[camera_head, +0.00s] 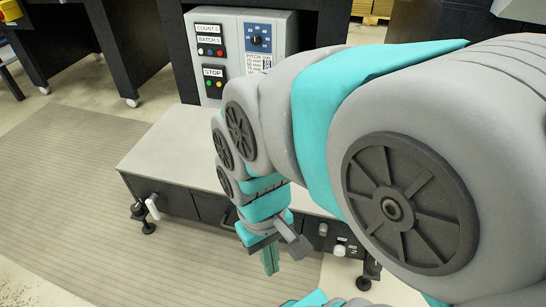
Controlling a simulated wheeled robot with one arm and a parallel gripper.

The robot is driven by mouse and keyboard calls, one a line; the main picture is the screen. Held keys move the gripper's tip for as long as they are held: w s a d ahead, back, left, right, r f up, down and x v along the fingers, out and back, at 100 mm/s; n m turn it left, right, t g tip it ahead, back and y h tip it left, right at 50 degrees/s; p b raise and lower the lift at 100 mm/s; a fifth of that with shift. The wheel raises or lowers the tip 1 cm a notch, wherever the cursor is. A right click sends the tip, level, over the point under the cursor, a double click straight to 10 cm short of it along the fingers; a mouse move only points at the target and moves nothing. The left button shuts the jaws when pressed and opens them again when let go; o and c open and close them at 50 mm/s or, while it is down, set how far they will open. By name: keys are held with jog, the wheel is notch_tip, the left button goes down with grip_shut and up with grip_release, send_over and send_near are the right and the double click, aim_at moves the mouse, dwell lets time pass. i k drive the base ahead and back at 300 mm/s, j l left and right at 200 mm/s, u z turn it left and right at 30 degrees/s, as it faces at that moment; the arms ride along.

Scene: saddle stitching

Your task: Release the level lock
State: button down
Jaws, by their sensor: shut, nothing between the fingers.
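My gripper (270,260) is shut and empty, pointing down in front of the bench's dark front face. No part is clearly marked as the level lock. A white lever handle (152,206) shows by the black levelling foot (148,228) at the bench's left front corner, well left of my gripper. To the right of my gripper, a small white knob (340,250) and a pale round fitting (322,229) sit low on the bench front, near the right foot (370,270). My gripper appears apart from all of these. My arm hides much of the bench's right side.
A ribbed floor mat (80,200) lies clear at the left. Dark machine frames stand behind, and boxes (372,8) show at the back.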

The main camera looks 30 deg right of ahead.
aim_at(322, 233)
jog(key=z, duration=1.35)
jog(key=l+u, duration=0.95)
jog(key=k+l+u, duration=0.1)
jog(key=l+u, duration=0.25)
